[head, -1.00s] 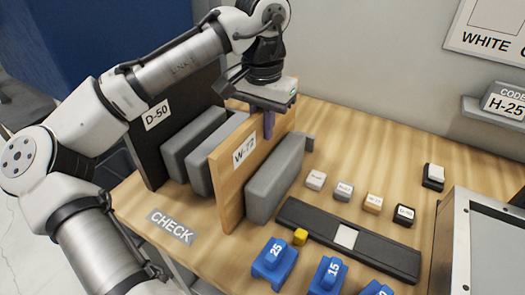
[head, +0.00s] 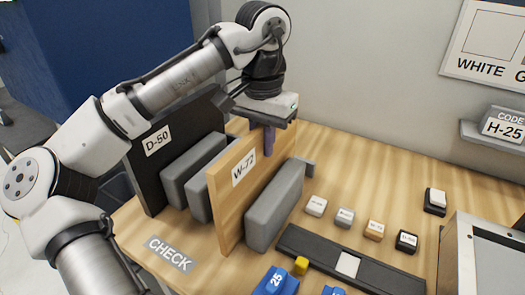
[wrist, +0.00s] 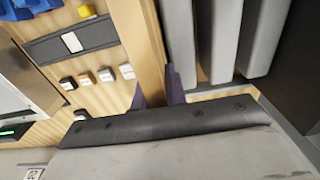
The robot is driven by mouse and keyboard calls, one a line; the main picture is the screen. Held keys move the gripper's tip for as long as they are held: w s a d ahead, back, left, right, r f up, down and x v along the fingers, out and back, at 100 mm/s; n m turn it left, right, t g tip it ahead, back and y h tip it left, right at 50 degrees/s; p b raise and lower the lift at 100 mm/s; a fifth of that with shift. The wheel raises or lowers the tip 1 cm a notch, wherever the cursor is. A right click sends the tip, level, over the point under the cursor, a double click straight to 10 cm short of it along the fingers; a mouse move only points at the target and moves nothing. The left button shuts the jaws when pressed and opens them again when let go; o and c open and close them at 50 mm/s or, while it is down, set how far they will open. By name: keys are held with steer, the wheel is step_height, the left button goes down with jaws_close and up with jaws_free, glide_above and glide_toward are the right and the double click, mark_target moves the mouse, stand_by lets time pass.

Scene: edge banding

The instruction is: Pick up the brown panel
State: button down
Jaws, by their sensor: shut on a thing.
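The brown panel (head: 228,205) is a light wood-coloured board labelled W-72, standing upright on edge between grey blocks. My gripper (head: 268,142) is at its top edge, with a purple finger over the near face, and is shut on it. In the wrist view the panel (wrist: 146,35) shows edge-on, running up between the two purple fingers of my gripper (wrist: 156,92). Whether its bottom edge touches the table cannot be told clearly.
A grey block (head: 276,205) stands close on the panel's right; more grey blocks (head: 192,168) and a black D-50 panel (head: 150,175) stand left. A dark strip (head: 320,250), small labelled blocks (head: 345,217) and blue pieces (head: 275,282) lie right and in front.

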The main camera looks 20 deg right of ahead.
step_height(320, 180, up, 18)
steer(key=p, duration=0.3)
steer(key=shift+f+p, duration=0.15)
steer(key=shift+p, duration=0.25)
